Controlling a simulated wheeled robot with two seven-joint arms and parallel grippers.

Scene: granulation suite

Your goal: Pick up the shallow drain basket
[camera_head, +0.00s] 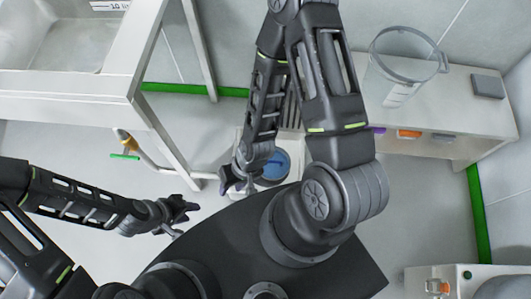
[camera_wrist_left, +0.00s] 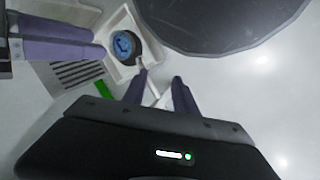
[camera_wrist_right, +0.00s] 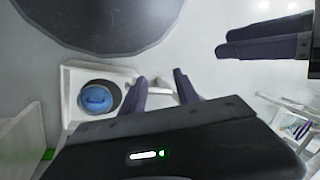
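A round blue piece, which looks like the drain basket (camera_head: 274,167), sits in a dark round opening in a white floor basin, partly hidden by my right arm. It also shows in the left wrist view (camera_wrist_left: 124,45) and, with a bar-like handle across it, in the right wrist view (camera_wrist_right: 96,98). Its depth is hard to judge. My right gripper (camera_head: 236,184) is open and empty, just left of the basin; its fingers (camera_wrist_right: 160,75) are apart. My left gripper (camera_head: 188,212) is open and empty, farther left; its fingers (camera_wrist_left: 160,75) are apart.
A slatted grate (camera_wrist_left: 78,73) lies beside the basin. A steel sink stand (camera_head: 135,85) is at upper left, with a yellow-and-green tool (camera_head: 127,146) near its leg. A bench (camera_head: 450,115) at right carries a clear vessel (camera_head: 405,65). Open floor lies left of my base.

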